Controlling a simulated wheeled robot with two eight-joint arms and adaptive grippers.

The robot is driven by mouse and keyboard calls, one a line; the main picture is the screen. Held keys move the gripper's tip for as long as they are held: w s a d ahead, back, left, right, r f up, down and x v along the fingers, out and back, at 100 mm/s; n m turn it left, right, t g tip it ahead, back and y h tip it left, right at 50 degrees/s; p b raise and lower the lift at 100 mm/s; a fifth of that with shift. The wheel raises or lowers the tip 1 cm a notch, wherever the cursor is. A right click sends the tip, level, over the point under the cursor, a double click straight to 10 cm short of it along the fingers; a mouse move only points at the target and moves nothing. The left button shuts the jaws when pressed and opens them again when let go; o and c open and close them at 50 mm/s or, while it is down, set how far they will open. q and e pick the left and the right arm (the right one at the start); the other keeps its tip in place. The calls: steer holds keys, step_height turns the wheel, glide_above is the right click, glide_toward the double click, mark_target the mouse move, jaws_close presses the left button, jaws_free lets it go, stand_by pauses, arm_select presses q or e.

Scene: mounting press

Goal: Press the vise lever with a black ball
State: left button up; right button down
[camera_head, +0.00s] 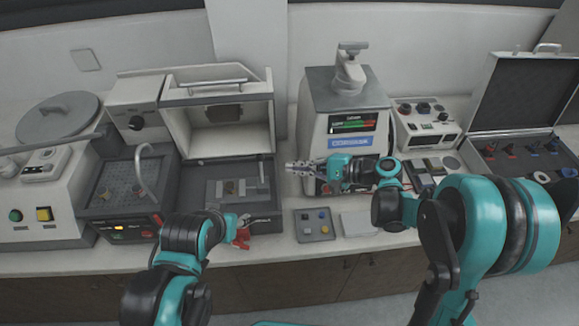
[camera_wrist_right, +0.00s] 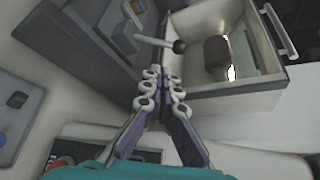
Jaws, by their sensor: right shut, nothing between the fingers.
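The vise lever's black ball (camera_wrist_right: 180,46) shows in the right wrist view at the end of a pale rod, in front of the open machine chamber. My right gripper (camera_wrist_right: 162,78) is shut and empty, its fingertips just below the ball in that picture; I see a gap between them. In the head view my right gripper (camera_head: 297,168) points left, toward the open machine (camera_head: 228,165).
A grey press with a screen (camera_head: 352,122) stands behind my right gripper. A small tray with buttons (camera_head: 315,225) lies on the counter in front. An open case (camera_head: 520,150) is at the right. A machine with a curved hose (camera_head: 130,195) stands at the left.

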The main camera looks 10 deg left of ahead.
mark_target(261, 167)
steer(key=b+x, duration=0.1)
steer(key=x, duration=0.7)
arm_select(q)
steer(key=shift+f, duration=0.9)
